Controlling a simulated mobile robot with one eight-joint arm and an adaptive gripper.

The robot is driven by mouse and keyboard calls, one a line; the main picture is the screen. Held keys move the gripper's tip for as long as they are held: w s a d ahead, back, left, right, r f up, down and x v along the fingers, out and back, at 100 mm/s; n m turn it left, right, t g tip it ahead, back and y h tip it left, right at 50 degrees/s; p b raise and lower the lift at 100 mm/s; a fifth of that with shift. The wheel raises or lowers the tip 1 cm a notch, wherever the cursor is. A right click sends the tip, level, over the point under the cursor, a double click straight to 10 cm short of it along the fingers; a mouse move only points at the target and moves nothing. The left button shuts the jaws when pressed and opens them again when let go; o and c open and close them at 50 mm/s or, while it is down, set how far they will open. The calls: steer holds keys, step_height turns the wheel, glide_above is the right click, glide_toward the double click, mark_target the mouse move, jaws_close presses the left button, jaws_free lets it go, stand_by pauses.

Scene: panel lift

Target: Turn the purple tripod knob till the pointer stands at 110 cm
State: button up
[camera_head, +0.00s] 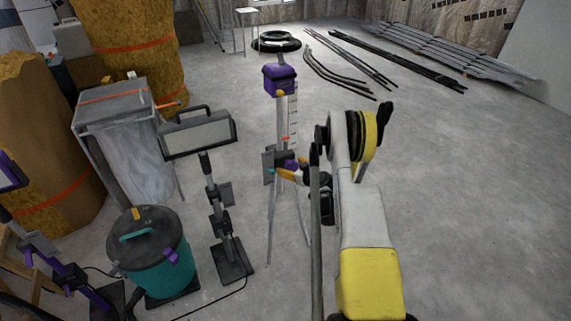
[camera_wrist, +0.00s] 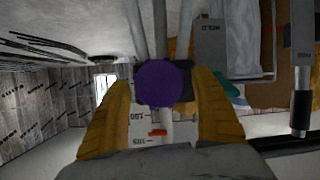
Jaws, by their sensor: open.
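The purple knob (camera_wrist: 163,83) sits on the tripod (camera_head: 273,215), facing the wrist camera. My gripper (camera_wrist: 162,86) is open, with one yellow finger on each side of the knob. I cannot tell whether the fingers touch it. In the head view my gripper (camera_head: 294,168) is at the tripod's middle, partly covering the knob. The orange pointer (camera_wrist: 157,132) stands between scale marks that seem to read 100 and 105, in an upside-down wrist view. The white scale (camera_head: 292,112) rises beside the tripod's post, under a purple device (camera_head: 280,77).
A work lamp (camera_head: 198,136) on a stand and a teal bucket vacuum (camera_head: 152,262) stand left of the tripod. Black pipes (camera_head: 345,60) lie behind. The floor at right is clear.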

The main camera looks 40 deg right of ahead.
steer(key=shift+s, duration=0.15)
steer(key=shift+c, duration=0.2)
steer(key=c, duration=1.1)
steer(key=shift+c, duration=0.2)
steer(key=m+y, duration=0.2)
steer(key=shift+d+m+t, duration=0.1)
steer(key=shift+m+t, duration=0.2)
steer(key=shift+m, duration=0.1)
steer(key=shift+m+t+y, duration=0.7)
steer(key=shift+m+y, duration=0.3)
steer(key=shift+m, duration=0.8)
